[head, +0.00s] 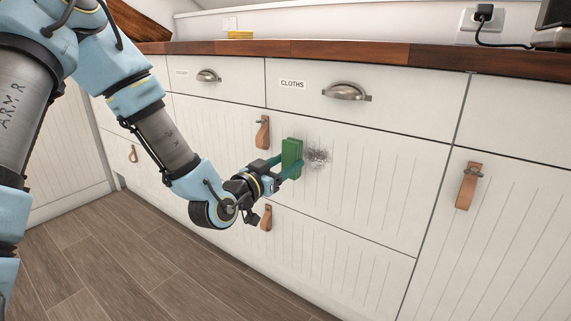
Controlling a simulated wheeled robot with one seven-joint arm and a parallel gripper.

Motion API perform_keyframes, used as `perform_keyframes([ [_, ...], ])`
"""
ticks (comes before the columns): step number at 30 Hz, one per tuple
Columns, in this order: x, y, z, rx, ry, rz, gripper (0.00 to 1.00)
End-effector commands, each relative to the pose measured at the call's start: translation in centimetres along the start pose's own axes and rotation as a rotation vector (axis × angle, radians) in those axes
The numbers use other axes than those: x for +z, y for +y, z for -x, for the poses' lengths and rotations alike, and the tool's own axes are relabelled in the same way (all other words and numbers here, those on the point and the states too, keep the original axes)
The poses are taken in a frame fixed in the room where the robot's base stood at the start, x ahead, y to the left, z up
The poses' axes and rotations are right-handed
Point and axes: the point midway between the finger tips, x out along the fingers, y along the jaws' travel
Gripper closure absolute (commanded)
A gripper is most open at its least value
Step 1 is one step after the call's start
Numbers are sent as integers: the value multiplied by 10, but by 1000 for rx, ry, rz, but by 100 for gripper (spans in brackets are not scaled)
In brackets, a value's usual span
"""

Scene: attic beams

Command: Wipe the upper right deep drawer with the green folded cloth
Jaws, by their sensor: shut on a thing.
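My gripper (287,168) is shut on the green folded cloth (291,157), a thick upright pad. The cloth is at the white grooved front of the deep drawer (370,180) below the drawer labelled CLOTHS. I cannot tell whether it touches the front. A grey scribbly smudge (318,158) shows on this front just right of the cloth. Some of the smudge may be hidden behind the cloth. A brown leather pull (262,132) hangs on the front, up and left of the cloth.
Above is the shallow CLOTHS drawer (360,95) with a metal cup handle (347,91). Another leather pull (266,217) is below my gripper. A further pull (468,186) is on the right front. A yellow item (240,35) lies on the wooden worktop (350,52). The plank floor (150,260) looks clear.

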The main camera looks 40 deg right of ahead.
Motion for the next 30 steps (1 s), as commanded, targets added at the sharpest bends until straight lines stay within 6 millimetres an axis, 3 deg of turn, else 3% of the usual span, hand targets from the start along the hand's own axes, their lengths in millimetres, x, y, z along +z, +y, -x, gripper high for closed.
perform_keyframes([
  [30,0,0,-15,1,0,0,90],
])
